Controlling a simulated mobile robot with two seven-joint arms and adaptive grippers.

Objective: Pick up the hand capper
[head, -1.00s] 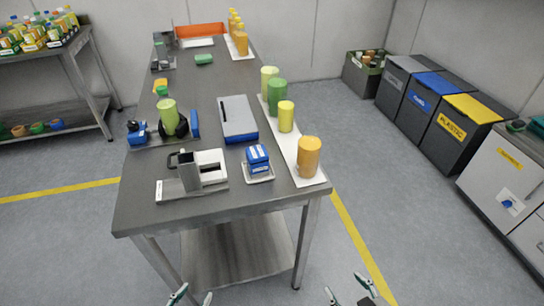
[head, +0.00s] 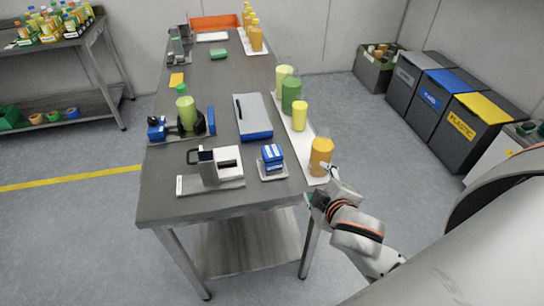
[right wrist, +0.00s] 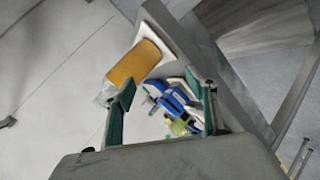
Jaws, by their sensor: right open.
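A blue block with white labels (head: 272,158) sits on a small pale tray (head: 262,178) near the table's front right; it may be the hand capper, but I cannot tell for sure. In the right wrist view blue parts (right wrist: 172,103) show between the fingers, farther off. My right gripper (head: 318,184) is open and empty at the table's right front corner, close to the orange bottle (head: 321,152) and right of the block. The bottle also shows beside the left finger in the right wrist view (right wrist: 134,63). My left gripper is out of view.
A grey device with a black handle (head: 207,166) stands left of the block. Behind are a grey-and-blue case (head: 253,112) and a blue-and-black fixture with a green bottle (head: 186,108). Filled containers line the white strip (head: 300,150) along the right edge. Bins (head: 425,95) stand right.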

